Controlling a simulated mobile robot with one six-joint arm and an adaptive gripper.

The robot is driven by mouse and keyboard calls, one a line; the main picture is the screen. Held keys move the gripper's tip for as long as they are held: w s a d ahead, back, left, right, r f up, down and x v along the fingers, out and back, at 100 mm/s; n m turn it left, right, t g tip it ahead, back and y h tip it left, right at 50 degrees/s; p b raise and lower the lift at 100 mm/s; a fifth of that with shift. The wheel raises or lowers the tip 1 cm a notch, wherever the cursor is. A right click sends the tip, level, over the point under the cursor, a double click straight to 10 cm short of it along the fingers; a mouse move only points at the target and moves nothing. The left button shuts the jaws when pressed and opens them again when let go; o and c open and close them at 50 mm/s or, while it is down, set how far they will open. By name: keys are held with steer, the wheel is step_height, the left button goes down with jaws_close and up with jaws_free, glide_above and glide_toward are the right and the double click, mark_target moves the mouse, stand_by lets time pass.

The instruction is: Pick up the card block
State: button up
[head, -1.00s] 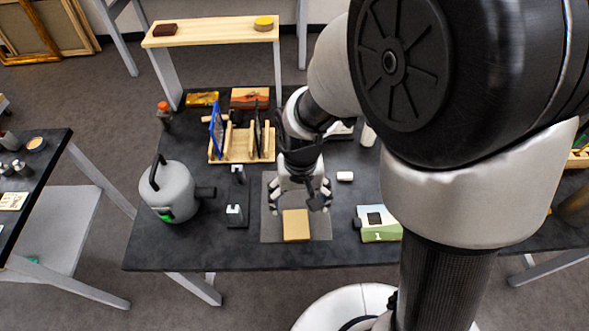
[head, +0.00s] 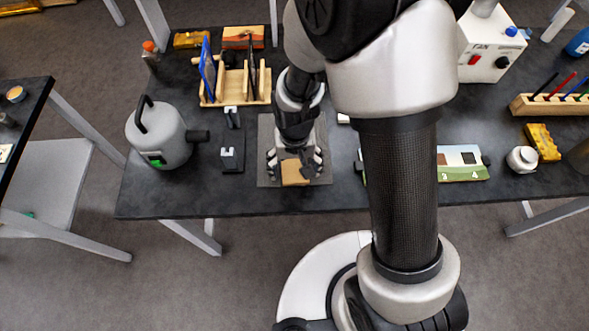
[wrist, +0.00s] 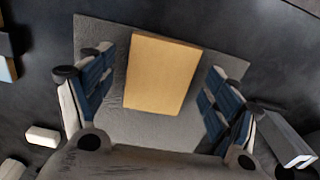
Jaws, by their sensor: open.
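The card block (head: 293,173) is a tan, flat rectangular block lying on a grey mat (head: 264,160) on the dark table. In the wrist view the card block (wrist: 162,73) lies between my two spread fingers, with a gap on each side. My gripper (head: 295,168) is open and empty, pointing down over the mat; its blue-padded fingers also show in the wrist view (wrist: 158,92). In the head view the gripper hides the far part of the block.
A grey canister (head: 157,133) stands at the left, with a small dark stand (head: 231,160) left of the mat. A wooden rack (head: 238,88) with upright panels is behind. A green-and-white numbered piece (head: 462,163) lies to the right. A small white block (wrist: 42,136) is near the mat.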

steer(key=shift+c, duration=0.4)
steer(key=c, duration=1.1)
